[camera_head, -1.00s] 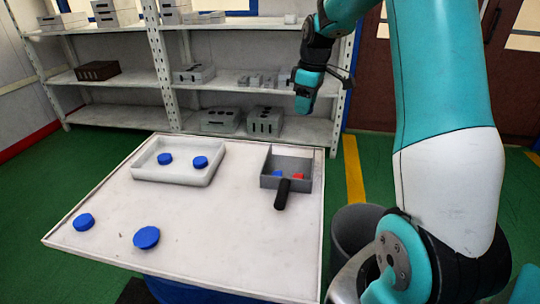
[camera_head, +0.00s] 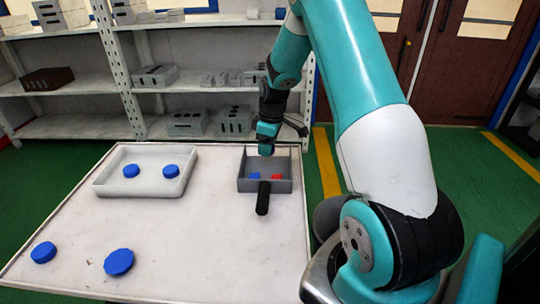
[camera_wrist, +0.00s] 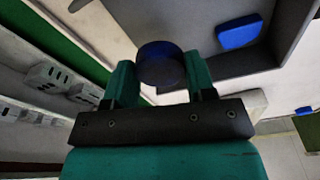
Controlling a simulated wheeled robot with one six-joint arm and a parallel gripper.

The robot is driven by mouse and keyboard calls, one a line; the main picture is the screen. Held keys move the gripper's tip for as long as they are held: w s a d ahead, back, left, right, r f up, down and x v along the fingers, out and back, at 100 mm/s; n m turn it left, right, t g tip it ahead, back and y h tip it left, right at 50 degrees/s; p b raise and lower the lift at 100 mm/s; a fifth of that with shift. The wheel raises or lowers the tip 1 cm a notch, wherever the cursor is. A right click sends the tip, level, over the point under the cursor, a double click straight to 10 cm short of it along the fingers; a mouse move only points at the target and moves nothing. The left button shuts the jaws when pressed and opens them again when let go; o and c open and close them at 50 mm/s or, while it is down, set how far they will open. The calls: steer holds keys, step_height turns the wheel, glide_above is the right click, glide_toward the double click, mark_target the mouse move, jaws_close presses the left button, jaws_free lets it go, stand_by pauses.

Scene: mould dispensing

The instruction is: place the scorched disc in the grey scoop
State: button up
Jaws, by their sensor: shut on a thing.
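The grey scoop (camera_head: 281,187) stands at the back right of the white table, its black handle (camera_head: 262,199) pointing to the front. A blue disc (camera_head: 254,176) and a red disc (camera_head: 277,177) lie in it. My gripper (camera_head: 267,147) is over the back of the scoop in the head view. In the wrist view its two teal fingers are shut on a dark, blackened disc (camera_wrist: 160,62). The scoop (camera_wrist: 185,62) fills the upper right there, with a blue disc (camera_wrist: 239,32) in it. The held disc cannot be made out in the head view.
A white tray (camera_head: 140,190) with two blue discs stands left of the scoop. Two more blue discs lie at the front left of the table (camera_head: 190,230). A shelf (camera_head: 60,127) with grey boxes stands behind. The table's middle is clear.

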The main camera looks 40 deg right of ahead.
mark_target(268, 163)
steer(key=shift+f, duration=2)
steer(key=shift+f, duration=0.1)
steer(key=shift+f, duration=0.15)
steer(key=o, duration=0.9)
